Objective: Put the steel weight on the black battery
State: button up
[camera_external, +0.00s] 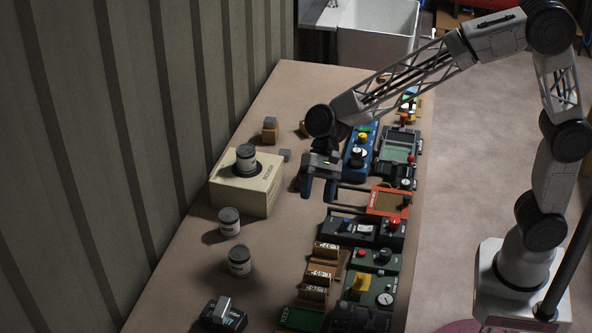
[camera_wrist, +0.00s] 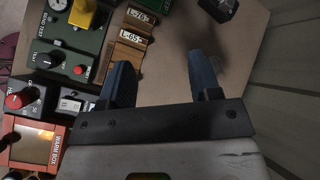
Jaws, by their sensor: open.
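A black block that looks like the battery (camera_external: 212,319) sits at the near left of the table, with a grey metal block (camera_external: 222,307), perhaps the steel weight, apparently resting on top. Small print on it is unreadable. In the wrist view, a dark object (camera_wrist: 218,8), probably the battery, is cut off by the top edge. A similar grey block (camera_external: 270,122) sits on a brown cube, and another (camera_external: 285,155) lies beside the cream box. My gripper (camera_external: 318,191) is open and empty above the table's middle, right of the cream box. Its blue fingers (camera_wrist: 159,62) show apart in the wrist view.
Two grey labelled cans (camera_external: 229,222) (camera_external: 239,261) stand on the left; another (camera_external: 246,158) stands on the cream box (camera_external: 262,195). Devices, including an orange warmer box (camera_external: 388,201), crowd the right side. Brown labelled blocks (camera_external: 320,273) stand nearer. A corrugated wall (camera_external: 120,130) borders the left.

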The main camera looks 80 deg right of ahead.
jog(key=s+d+r+n+t+h, duration=0.1)
jog(key=s+d+n+h, duration=0.2)
jog(key=s+d, duration=0.5)
jog(key=s+d+r+n+t+h, duration=0.1)
jog(key=s+d+n+h, duration=0.2)
jog(key=s+d, duration=0.6)
jog(key=s+d+n+t+h, duration=0.1)
jog(key=s+d+n+h, duration=0.2)
jog(key=s+d, duration=0.5)
jog(key=s+n, duration=0.1)
jog(key=s, duration=1.1)
jog(key=shift+d+r, duration=0.25)
jog(key=shift+r, duration=0.15)
